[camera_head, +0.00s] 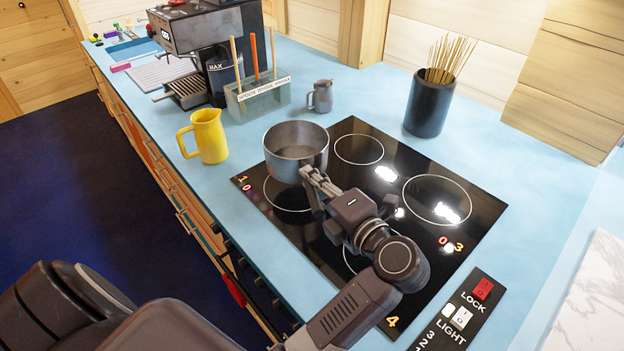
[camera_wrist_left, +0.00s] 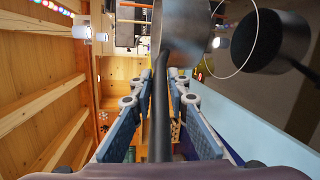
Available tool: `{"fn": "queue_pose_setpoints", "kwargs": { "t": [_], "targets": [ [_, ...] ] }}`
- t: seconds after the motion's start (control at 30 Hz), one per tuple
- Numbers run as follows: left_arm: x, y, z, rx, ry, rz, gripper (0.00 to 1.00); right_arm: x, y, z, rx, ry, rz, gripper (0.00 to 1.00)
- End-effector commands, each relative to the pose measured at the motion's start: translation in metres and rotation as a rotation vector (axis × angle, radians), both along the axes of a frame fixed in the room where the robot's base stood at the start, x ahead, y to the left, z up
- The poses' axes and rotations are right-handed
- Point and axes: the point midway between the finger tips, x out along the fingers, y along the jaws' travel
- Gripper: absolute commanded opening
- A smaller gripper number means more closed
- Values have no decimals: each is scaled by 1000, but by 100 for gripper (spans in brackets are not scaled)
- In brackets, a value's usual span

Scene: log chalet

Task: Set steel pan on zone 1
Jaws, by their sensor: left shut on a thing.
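The steel pan (camera_head: 296,152) is a grey, open pot. It covers the far part of the ring of zone 1 (camera_head: 272,205), by the yellow "1" on the black hob (camera_head: 350,200). A dark round patch shows inside that ring, apart from the pan, so the pan appears raised. My left gripper (camera_head: 314,184) is shut on the pan's handle. In the left wrist view, the dark handle (camera_wrist_left: 161,110) runs between the fingers to the pan's wall (camera_wrist_left: 188,35). My right gripper is out of view.
A yellow jug (camera_head: 209,136) stands left of the hob. A glass utensil holder (camera_head: 258,98) and a small metal pitcher (camera_head: 320,97) stand behind it. A dark pot of sticks (camera_head: 428,104) is at the back right. A switch panel (camera_head: 458,312) is at the front right.

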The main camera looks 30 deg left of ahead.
Motion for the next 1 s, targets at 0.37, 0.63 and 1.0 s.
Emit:
{"fn": "queue_pose_setpoints", "kwargs": {
  "t": [0.37,0.63,1.0],
  "targets": [
    [1,0,-40,7,-9,-1,0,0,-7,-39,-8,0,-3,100],
    [0,0,-64,5,-8,0,0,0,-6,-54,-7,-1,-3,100],
    [0,0,-68,6,-9,0,0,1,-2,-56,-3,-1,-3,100]
  ]
}}
